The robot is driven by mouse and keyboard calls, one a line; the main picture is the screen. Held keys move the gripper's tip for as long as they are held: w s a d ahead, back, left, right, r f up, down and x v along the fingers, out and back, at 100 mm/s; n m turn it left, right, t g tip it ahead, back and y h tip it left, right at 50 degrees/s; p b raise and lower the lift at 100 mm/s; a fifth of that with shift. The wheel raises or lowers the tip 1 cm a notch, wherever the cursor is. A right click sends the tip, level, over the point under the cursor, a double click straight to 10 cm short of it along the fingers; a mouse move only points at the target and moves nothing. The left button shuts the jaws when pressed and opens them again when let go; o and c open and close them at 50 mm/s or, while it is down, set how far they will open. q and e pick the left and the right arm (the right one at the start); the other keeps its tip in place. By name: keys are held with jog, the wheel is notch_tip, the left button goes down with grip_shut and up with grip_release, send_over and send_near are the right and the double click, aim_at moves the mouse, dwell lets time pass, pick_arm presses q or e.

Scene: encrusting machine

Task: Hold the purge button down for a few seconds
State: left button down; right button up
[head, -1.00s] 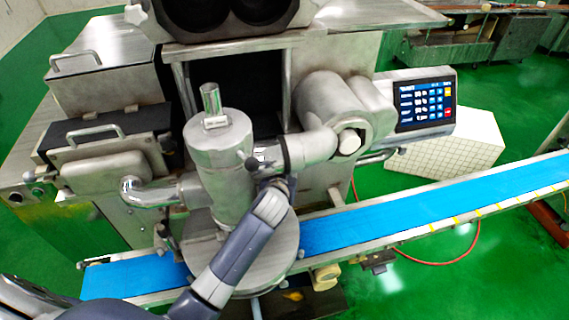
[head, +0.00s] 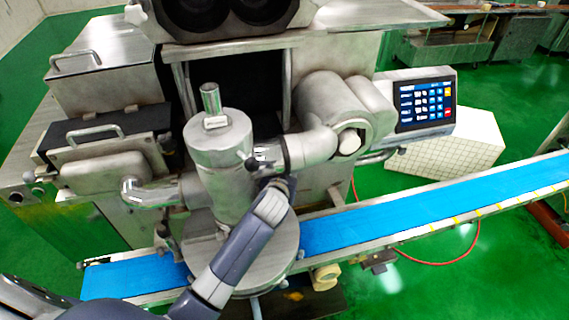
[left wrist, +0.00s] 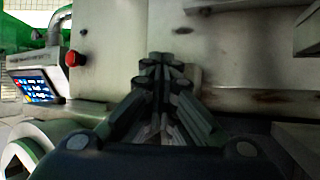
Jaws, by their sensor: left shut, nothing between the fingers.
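The control panel (head: 425,104) has a lit blue touchscreen with several small tiles; it also shows at the left of the left wrist view (left wrist: 36,86). I cannot read a purge label on either. My left gripper (left wrist: 160,62) is shut and empty, pointing toward the machine's metal face, to the right of the red button and apart from it. Whether its tips touch the metal I cannot tell. My right gripper is not in view.
The steel cylinder (head: 220,160) and side pipe (head: 310,149) stand close around my left arm. A blue conveyor belt (head: 430,207) runs across the front. A large round housing (left wrist: 45,140) is near the gripper at lower left in the wrist view.

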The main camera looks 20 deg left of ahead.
pick_arm(q)
jog(key=shift+s, duration=0.1)
dwell(0.8)
jog(key=shift+s+d, duration=0.45)
jog(key=shift+s, duration=0.1)
jog(key=s+d, duration=0.1)
jog(key=s, duration=0.1)
jog(key=s+d, duration=0.1)
jog(key=s, duration=0.1)
jog(key=shift+d, duration=0.4)
jog(key=shift+s, duration=0.1)
dwell(0.3)
